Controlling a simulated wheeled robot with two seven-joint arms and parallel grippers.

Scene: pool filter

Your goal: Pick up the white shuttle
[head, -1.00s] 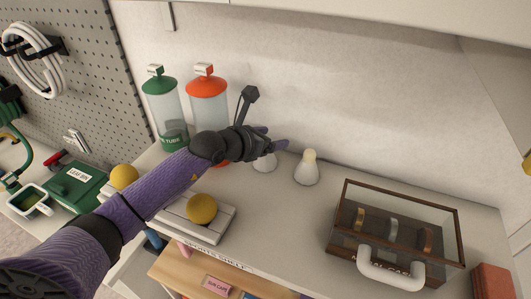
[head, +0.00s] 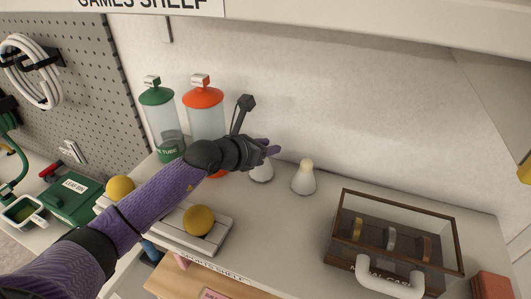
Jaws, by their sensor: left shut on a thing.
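My left gripper (head: 268,150) reaches in from the left over the white shelf top. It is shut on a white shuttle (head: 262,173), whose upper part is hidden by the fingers. The shuttle's pale skirt shows just below the gripper, and I cannot tell if it touches the shelf. A second white shuttle (head: 304,179) with a cream tip stands upright to the right, apart from the gripper. My right gripper is not in view.
A green-lidded tube (head: 162,125) and an orange-lidded tube (head: 203,112) stand behind my left arm. A glass-topped case (head: 396,235) with a white handle stands at right. Yellow balls (head: 199,220) sit at the front left. Shelf between is clear.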

